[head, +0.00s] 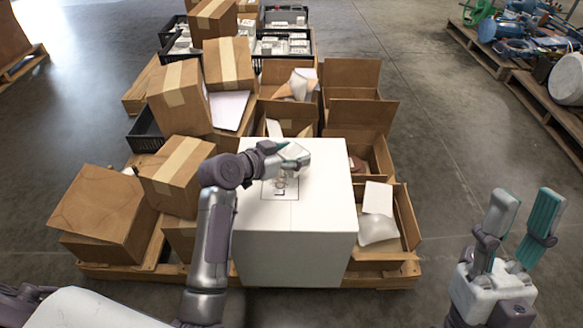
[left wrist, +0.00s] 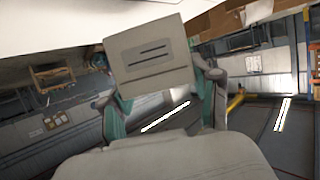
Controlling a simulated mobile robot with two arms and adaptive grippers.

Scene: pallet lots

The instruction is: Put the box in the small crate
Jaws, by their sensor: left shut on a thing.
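My left gripper (head: 290,155) is above the top of a large white block and is shut on a small pale box (head: 294,151). In the left wrist view the box (left wrist: 150,57) is light grey with dark lines on its face, between the two teal-padded fingers (left wrist: 160,100). A small pale object (head: 281,184), too small to make out clearly, stands inside a dark outlined square on the block, just below the gripper in the picture. I cannot tell whether it is the small crate. My right gripper (head: 524,225) is open and empty at the right, over the floor.
The white block (head: 295,245) stands on a wooden pallet (head: 390,282) among open cardboard boxes (head: 405,225) and closed ones (head: 175,172). Black crates (head: 146,130) stand at the left and back. Another loaded pallet (head: 545,105) is at the far right. Floor between is clear.

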